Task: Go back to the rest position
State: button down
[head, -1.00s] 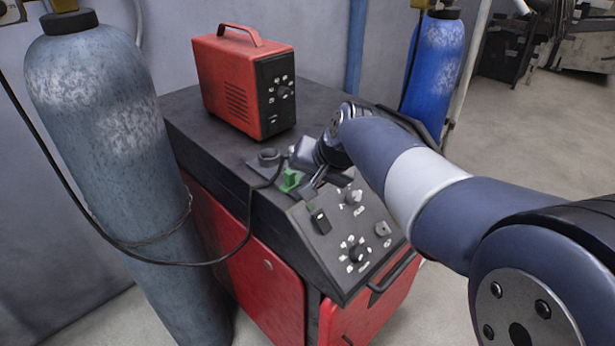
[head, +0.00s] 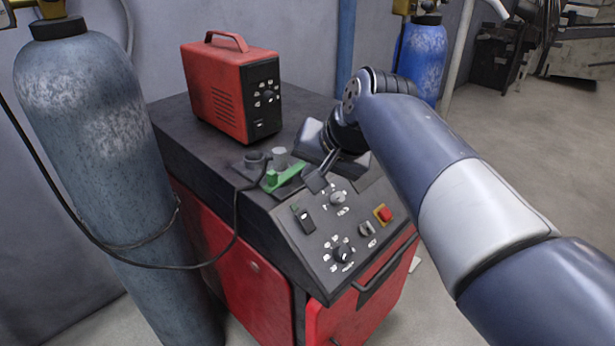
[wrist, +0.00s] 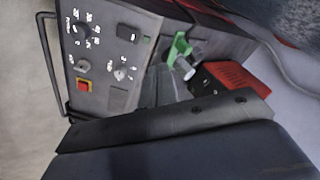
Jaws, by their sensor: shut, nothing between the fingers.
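My gripper (head: 316,181) is shut and empty. In the head view it hangs over the top edge of the sloped control panel (head: 322,268), just right of a green lever-like part (head: 284,177). I cannot tell whether it touches the panel. My arm reaches in from the right and hides part of the cabinet top behind it. In the wrist view the green part (wrist: 179,48) shows beside a pale cylinder, with the panel (wrist: 112,45) to its left.
A red box unit (head: 218,98) stands on the dark cabinet top (head: 178,122). A grey gas cylinder (head: 92,150) with a black cable stands at left. A blue cylinder (head: 420,58) is behind my arm. Open floor (head: 540,150) lies to the right.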

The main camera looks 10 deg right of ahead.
jog(key=shift+s+r, duration=0.4)
jog(key=shift+r, duration=0.15)
jog(key=shift+f, duration=0.1)
